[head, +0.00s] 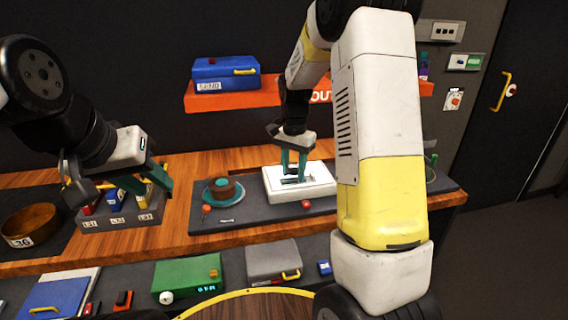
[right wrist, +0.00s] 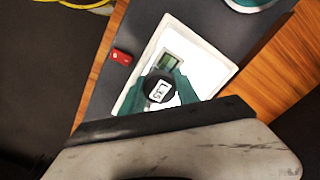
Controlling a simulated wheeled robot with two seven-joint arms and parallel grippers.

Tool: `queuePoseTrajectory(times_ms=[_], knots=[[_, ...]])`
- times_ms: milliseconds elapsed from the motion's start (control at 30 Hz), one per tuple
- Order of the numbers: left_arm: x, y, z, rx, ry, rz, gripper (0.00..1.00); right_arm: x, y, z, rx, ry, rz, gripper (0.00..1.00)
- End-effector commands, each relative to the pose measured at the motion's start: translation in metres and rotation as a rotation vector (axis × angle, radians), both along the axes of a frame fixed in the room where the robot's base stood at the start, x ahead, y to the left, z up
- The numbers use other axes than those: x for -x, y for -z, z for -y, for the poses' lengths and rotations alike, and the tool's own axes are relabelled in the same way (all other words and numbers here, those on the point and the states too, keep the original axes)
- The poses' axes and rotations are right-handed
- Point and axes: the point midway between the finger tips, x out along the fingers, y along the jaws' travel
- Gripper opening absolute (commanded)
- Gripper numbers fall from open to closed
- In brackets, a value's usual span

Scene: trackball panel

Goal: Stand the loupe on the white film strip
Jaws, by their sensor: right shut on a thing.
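My right gripper (head: 293,172) is shut on the loupe, low over the white light panel (head: 318,190). In the right wrist view the loupe (right wrist: 159,89) is a dark round piece with a white label on top, between the teal fingers. A film strip with green frames and a pale border (right wrist: 173,58) lies on the panel just beyond the loupe. The loupe covers part of it, and I cannot tell whether the loupe touches it. In the head view the fingers mostly hide the loupe. My left gripper (head: 120,190) is open and empty, above a small labelled rack.
The panel lies on a dark mat (head: 250,218). A teal dish with a brown round piece (head: 223,191) is left of it, and a small red object (head: 306,204) is in front. The labelled rack (head: 120,217) and a wooden bowl (head: 30,225) stand at left.

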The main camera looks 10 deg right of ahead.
Motion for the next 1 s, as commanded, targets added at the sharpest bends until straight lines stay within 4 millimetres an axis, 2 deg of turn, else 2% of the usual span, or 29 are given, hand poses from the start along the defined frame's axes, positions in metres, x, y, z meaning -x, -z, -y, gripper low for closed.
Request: queuePoseTrajectory(times_ms=[267,300,400,767,867,1000], knots=[[0.0,0.0,0.0,0.0,0.0,0.0,0.36,0.0,0.002,0.0,-0.001,0.0,-0.001,0.0],[0.0,0.0,0.0,0.0,0.0,0.0,0.36,0.0,0.002,0.0,0.0,0.0,0.0,0.43],[0.0,0.0,0.0,0.0,0.0,0.0,0.36,0.0,0.002,0.0,0.0,0.0,0.0,0.59],[0.0,0.0,0.0,0.0,0.0,0.0,0.36,0.0,-0.002,0.0,-0.001,0.0,0.002,0.59],[0.0,0.0,0.0,0.0,0.0,0.0,0.36,-0.001,-0.013,0.0,-0.001,0.0,0.004,0.59],[0.0,0.0,0.0,0.0,0.0,0.0,0.36,-0.001,-0.041,0.0,-0.002,0.001,0.006,0.59]])
